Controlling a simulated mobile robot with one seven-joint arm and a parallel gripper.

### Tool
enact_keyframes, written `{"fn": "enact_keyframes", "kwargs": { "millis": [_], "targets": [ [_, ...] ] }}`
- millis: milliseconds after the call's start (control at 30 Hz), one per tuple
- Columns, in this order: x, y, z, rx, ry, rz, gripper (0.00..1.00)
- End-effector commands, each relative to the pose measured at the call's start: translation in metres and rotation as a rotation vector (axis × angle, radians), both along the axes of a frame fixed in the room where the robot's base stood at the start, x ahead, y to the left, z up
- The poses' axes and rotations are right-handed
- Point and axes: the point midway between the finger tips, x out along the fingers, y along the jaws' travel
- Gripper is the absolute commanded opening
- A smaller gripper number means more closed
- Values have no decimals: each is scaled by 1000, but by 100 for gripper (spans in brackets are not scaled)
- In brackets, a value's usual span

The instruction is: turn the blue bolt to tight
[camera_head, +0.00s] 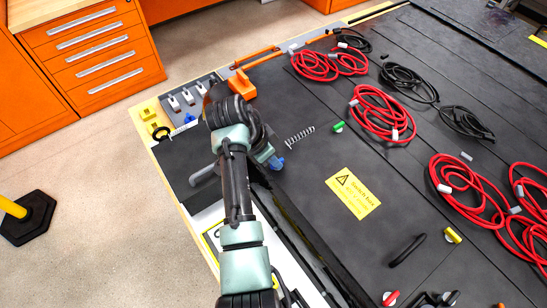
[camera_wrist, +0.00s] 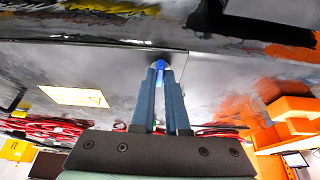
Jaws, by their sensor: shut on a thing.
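The blue bolt (camera_head: 276,163) stands on the dark pack cover, just left of the middle of the head view. My gripper (camera_wrist: 161,78) is shut on the blue bolt. In the wrist view the bolt's bright blue head (camera_wrist: 160,64) shows between the two fingertips. The fingers hide most of the bolt, and I cannot tell how far it is turned. In the head view my arm comes up from the bottom and its wrist bends over beside the bolt.
A coil spring (camera_head: 300,137) and a green bolt (camera_head: 339,127) lie close by on the cover. A yellow warning label (camera_head: 353,193) is to the right. Coiled red cables (camera_head: 381,113) and a black handle (camera_head: 407,250) are farther right. An orange block (camera_head: 241,85) stands beyond my wrist.

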Motion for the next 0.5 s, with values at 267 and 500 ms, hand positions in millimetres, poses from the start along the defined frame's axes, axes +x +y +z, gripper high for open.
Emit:
{"fn": "enact_keyframes", "kwargs": {
  "millis": [267, 500],
  "targets": [
    [0, 0, 1, 0, -2, -1, 42],
    [0, 0, 1, 0, -2, -1, 42]
  ]
}}
